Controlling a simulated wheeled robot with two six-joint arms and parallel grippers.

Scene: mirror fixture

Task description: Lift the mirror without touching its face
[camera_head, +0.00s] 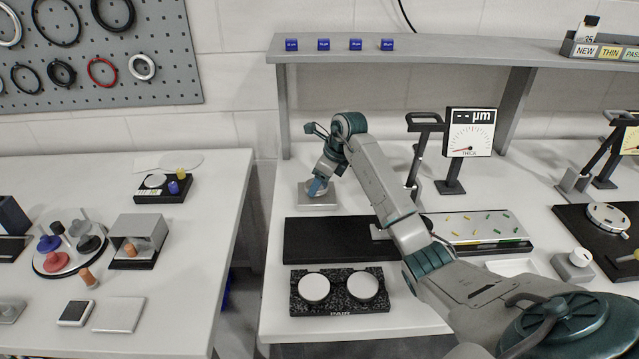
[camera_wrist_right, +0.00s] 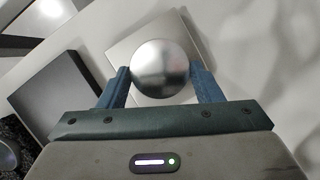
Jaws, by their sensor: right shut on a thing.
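The mirror (camera_wrist_right: 160,62) is a round, shiny silver disc in the right wrist view. It is over a pale square plate (camera_wrist_right: 124,45), and I cannot tell whether it rests on the plate or is just above it. My right gripper (camera_wrist_right: 160,76) is shut on the mirror, with one blue finger at each side of its rim and the middle of the face clear. In the head view my right gripper (camera_head: 318,187) reaches down at the square plate (camera_head: 322,204) and largely hides the mirror. My left gripper is in neither view.
A long black board (camera_head: 325,240) lies in front of the plate, with a speckled black block (camera_head: 340,306) holding two white discs nearer. A gauge (camera_head: 470,133) on a stand is to the right. A shelf (camera_head: 440,50) runs above the back. A gap separates the left table (camera_head: 200,225).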

